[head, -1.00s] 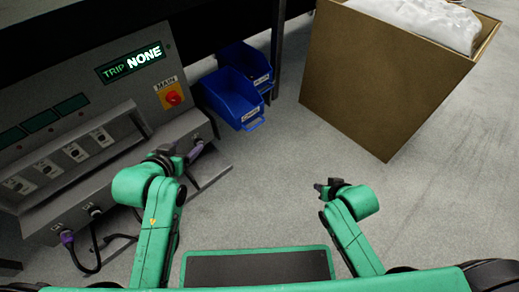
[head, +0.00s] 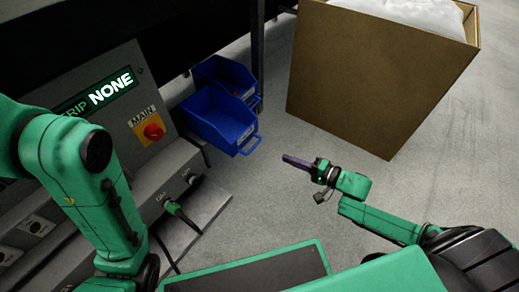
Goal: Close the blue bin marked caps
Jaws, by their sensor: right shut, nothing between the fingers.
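Two blue bins stand on the floor by the dark frame, left of centre. The nearer bin (head: 211,121) has a handle at its front right and a small label too small to read. The farther bin (head: 236,76) is behind it and partly hidden by it. I cannot tell which is marked caps. Both look open at the top. My right gripper (head: 290,160) is shut and empty, above the floor to the right of the nearer bin, apart from it. My left arm is large at the left; its gripper does not show.
A grey panel (head: 120,128) with a red main switch (head: 153,131) and a green plug (head: 172,207) stands at the left. A large brown box (head: 375,80) with white wrapping stands at the back right. The floor between the bins and the box is clear.

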